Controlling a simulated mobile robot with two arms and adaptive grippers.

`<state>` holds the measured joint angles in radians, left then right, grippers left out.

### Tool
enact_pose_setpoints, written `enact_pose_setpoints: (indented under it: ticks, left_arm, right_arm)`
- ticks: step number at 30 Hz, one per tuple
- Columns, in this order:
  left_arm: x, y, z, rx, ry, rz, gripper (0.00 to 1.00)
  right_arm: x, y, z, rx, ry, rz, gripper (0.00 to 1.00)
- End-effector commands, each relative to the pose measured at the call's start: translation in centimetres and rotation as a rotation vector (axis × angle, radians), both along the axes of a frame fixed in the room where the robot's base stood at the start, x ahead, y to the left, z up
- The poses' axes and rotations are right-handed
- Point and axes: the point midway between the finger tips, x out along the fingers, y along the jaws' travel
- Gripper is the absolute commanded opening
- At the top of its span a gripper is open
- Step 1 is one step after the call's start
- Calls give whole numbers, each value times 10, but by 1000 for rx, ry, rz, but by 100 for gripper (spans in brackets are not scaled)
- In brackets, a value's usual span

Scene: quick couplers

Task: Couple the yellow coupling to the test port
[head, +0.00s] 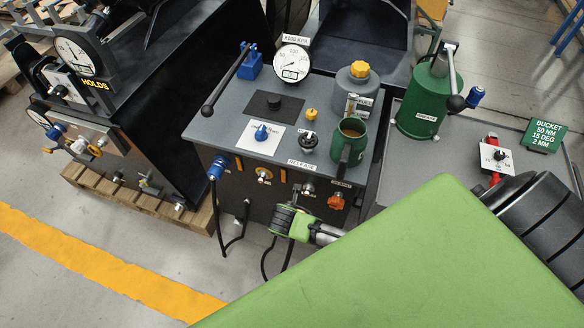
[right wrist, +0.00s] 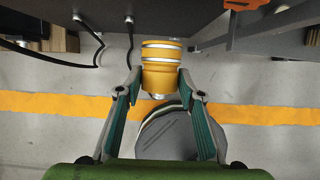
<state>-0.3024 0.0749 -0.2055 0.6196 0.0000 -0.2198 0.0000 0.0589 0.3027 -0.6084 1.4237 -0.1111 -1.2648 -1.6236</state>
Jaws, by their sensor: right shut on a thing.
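The yellow coupling (right wrist: 161,78), a ribbed cylinder with pale metal bands, sits between the fingertips of my right gripper (right wrist: 160,82) in the right wrist view. The fingers press on it from both sides. In the head view my right gripper (head: 290,221) is low in front of the bench's front panel, and the coupling cannot be made out there. The panel carries a row of fittings: a blue one (head: 216,168) with a hose, an orange-marked port (head: 263,176), a metal port (head: 307,190) and an orange knob (head: 336,201). I cannot read which is the test port. My left gripper is not in view.
On the bench (head: 225,98) stand a gauge (head: 292,63), a lever (head: 228,82), a green mug (head: 347,145) and a grey can (head: 357,88). Black hoses (head: 240,222) hang before the panel. A second rig (head: 150,110) stands left on a pallet. Floor in front is open.

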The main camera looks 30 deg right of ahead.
Motion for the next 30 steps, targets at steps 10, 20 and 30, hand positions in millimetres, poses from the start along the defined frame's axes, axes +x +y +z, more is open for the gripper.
enact_pose_setpoints:
  ticks: [10,20,30]
  left_arm:
    - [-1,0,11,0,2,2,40]
    - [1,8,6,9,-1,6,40]
    - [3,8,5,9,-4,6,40]
  right_arm:
    - [1,0,4,0,-1,0,20]
    - [23,-25,1,-1,-3,-1,20]
    - [38,-43,1,1,-2,0,20]
